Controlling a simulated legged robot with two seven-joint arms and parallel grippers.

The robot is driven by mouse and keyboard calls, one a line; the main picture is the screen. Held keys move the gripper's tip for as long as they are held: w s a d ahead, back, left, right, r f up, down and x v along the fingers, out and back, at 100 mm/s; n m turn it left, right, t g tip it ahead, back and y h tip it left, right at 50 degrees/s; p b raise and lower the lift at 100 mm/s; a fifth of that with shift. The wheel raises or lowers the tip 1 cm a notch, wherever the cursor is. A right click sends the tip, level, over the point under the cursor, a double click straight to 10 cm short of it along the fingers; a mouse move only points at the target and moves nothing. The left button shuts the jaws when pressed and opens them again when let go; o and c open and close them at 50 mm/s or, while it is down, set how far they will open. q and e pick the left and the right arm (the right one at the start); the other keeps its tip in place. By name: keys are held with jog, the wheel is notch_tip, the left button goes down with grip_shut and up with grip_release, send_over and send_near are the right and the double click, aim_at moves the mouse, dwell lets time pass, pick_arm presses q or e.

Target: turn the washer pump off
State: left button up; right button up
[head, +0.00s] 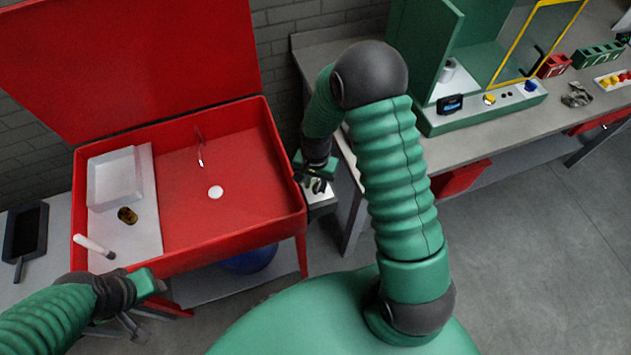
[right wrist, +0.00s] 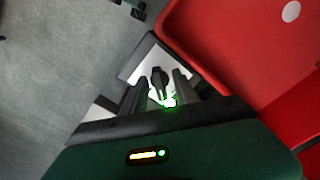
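The red parts washer (head: 240,160) stands at the left with its lid up. A pale switch box (head: 322,207) sits at its right side, partly hidden by my right gripper (head: 314,184). In the right wrist view, a black knob (right wrist: 160,78) on the white box face (right wrist: 147,62) stands between the two dark fingers of my right gripper (right wrist: 158,90). The fingers are apart, with small gaps beside the knob. A green light (right wrist: 169,101) glows beside the knob. My left gripper (head: 148,285) is at the washer's front left corner; its fingers are unclear.
A clear tray (head: 115,178), a brown jar (head: 127,215) and a brush (head: 95,246) are on the washer's left shelf. A grey workbench (head: 470,140) with a green test stand (head: 480,118) is at the right. The washer's red rim is close to my right gripper.

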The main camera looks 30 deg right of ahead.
jog(key=shift+w+d+f, duration=0.15)
jog(key=shift+d, duration=0.15)
jog(key=shift+c, duration=0.7)
jog(key=shift+w+d+f, duration=0.1)
jog(key=shift+w+d, duration=0.05)
jog(key=shift+d, duration=0.1)
jog(key=c, duration=0.5)
grip_shut()
pick_arm(q)
jog(key=shift+w+d, duration=0.3)
jog(key=shift+d, duration=0.2)
pick_arm(e)
jog(key=shift+a, duration=0.15)
pick_arm(q)
jog(key=shift+d, duration=0.15)
pick_arm(e)
jog(key=n, duration=0.3)
pick_arm(q)
jog(key=shift+w+r+p, duration=0.1)
jog(key=shift+r+p, duration=0.35)
jog(key=shift+p, duration=0.05)
pick_arm(e)
jog(key=shift+n, duration=2.2)
